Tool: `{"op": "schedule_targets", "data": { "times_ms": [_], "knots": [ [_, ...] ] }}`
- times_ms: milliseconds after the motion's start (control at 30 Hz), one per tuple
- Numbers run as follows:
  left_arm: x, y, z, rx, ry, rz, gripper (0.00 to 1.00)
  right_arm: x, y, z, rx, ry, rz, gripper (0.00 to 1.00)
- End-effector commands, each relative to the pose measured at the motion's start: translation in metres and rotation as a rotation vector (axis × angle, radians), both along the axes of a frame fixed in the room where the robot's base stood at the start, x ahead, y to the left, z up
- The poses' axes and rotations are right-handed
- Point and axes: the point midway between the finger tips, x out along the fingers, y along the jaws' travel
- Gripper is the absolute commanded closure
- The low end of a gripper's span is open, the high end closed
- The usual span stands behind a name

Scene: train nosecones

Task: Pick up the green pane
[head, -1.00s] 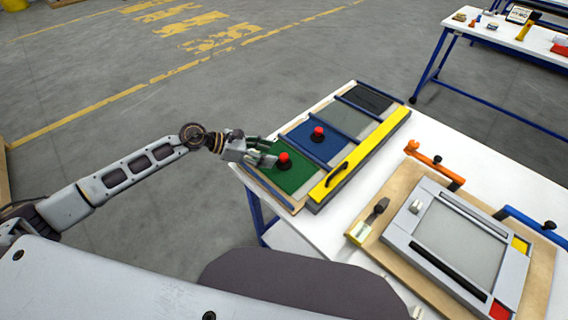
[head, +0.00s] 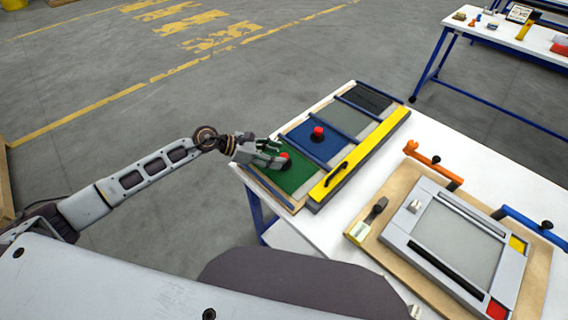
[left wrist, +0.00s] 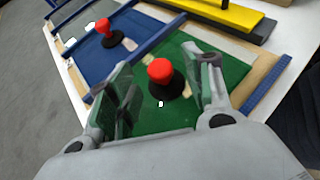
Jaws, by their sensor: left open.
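The green pane (head: 292,178) lies flat in the near compartment of the rack on the white table. It carries a red knob on a black base, partly hidden behind my gripper in the head view. The knob (left wrist: 161,72) shows fully in the left wrist view, standing up from the green pane (left wrist: 221,70). My left gripper (head: 276,154) is over the pane at the knob. In the left wrist view its open fingers (left wrist: 160,95) stand on either side of the knob, with gaps between. My right gripper is not in view.
A blue pane (head: 314,141) with a red knob lies in the adjoining compartment, behind a blue divider. A yellow bar (head: 355,165) with a black handle runs along the rack's right side. A grey framed panel (head: 462,238) with clamps lies further right on the table (head: 440,151).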

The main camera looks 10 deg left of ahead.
Motion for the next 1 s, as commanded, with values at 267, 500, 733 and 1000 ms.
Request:
{"op": "schedule_targets", "data": {
  "times_ms": [267, 500, 733, 1000],
  "knots": [
    [0.009, -0.018, -0.009, -0.003, 0.001, 0.001, 0.49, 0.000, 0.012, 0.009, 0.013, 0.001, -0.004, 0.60],
    [0.013, -0.029, -0.016, 0.000, 0.000, 0.001, 0.49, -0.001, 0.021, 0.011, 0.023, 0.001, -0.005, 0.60],
    [0.013, -0.030, -0.017, 0.000, 0.000, 0.001, 0.49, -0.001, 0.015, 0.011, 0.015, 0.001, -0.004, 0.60],
    [0.013, -0.030, -0.017, 0.000, 0.000, 0.001, 0.49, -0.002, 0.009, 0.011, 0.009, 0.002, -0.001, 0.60]
  ]
}}
